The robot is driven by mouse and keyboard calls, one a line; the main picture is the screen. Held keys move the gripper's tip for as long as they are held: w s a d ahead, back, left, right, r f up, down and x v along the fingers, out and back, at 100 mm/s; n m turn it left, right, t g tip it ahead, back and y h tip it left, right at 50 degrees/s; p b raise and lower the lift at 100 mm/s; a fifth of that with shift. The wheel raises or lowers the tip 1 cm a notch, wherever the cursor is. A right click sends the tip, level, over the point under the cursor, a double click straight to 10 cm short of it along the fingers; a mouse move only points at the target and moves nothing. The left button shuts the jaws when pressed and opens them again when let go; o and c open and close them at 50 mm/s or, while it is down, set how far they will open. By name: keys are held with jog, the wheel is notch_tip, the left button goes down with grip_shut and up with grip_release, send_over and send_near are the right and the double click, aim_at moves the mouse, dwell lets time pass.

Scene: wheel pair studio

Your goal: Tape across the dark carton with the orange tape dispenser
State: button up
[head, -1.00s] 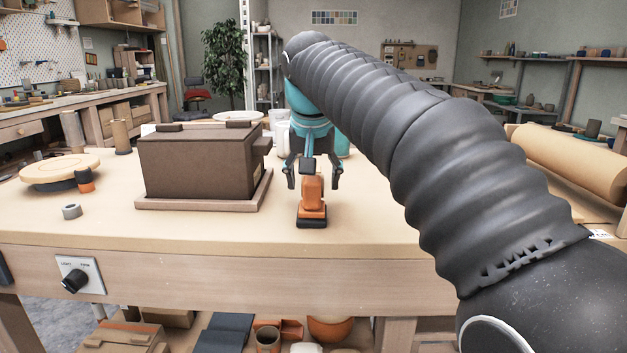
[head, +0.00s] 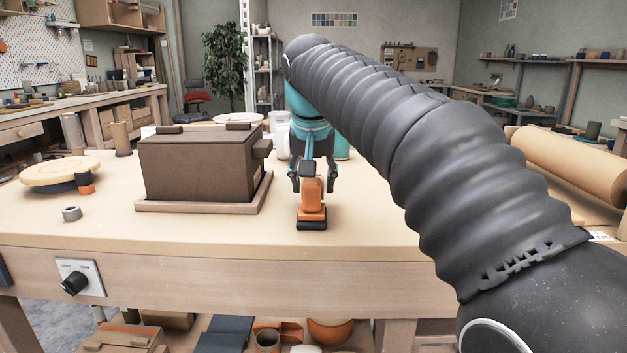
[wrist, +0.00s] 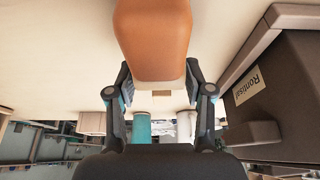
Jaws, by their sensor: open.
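The orange tape dispenser (head: 312,197) stands upright on the workbench, on a dark base, right of the carton. The dark carton (head: 196,165) sits on a pinkish-brown tray (head: 165,206). My gripper (head: 312,186) is at the dispenser's upper part, with a finger on either side of it. The carton (wrist: 290,95) is at the right there, with a label (wrist: 249,85). The far side of the dispenser is hidden.
A grey ring (head: 71,213), a small orange and black piece (head: 85,184) and a round turntable (head: 60,170) are at the left. White containers and a plate (head: 238,118) stand behind the carton. The bench front (head: 250,241) is clear.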

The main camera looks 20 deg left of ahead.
jog(key=shift+r, duration=0.15)
jog(key=shift+r+p, duration=0.8)
jog(key=shift+p, duration=0.3)
grip_shut()
jog(key=shift+r, duration=3)
